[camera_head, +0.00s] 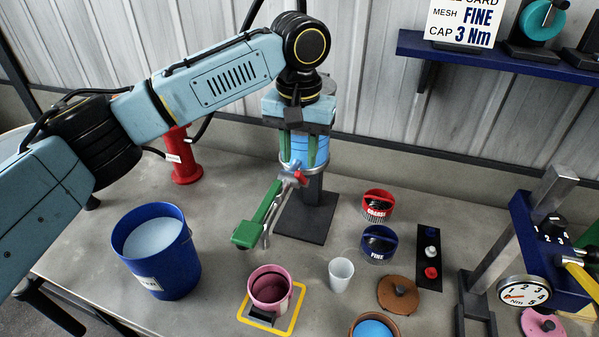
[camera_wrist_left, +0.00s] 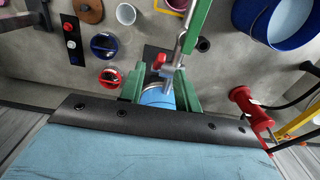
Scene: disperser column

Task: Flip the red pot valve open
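The red pot valve (camera_head: 300,177) is a small red lever low on the front of a blue cylindrical pot (camera_head: 302,148), which stands by a dark post and base plate (camera_head: 307,220). My left gripper (camera_head: 303,160) comes down over the pot from above, with its green fingers wide apart, one on each side of the blue body. In the left wrist view the red valve (camera_wrist_left: 158,61) shows just beyond the fingertips (camera_wrist_left: 160,92), between them. I cannot tell whether the fingers touch the pot.
A blue bucket (camera_head: 157,280) stands left, with a pink pot (camera_head: 269,287) on a yellow-framed spot at the front. A white cup (camera_head: 340,273), red and blue lidded pieces and a torque gauge (camera_head: 525,293) are to the right. A red cylinder (camera_head: 183,158) stands behind.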

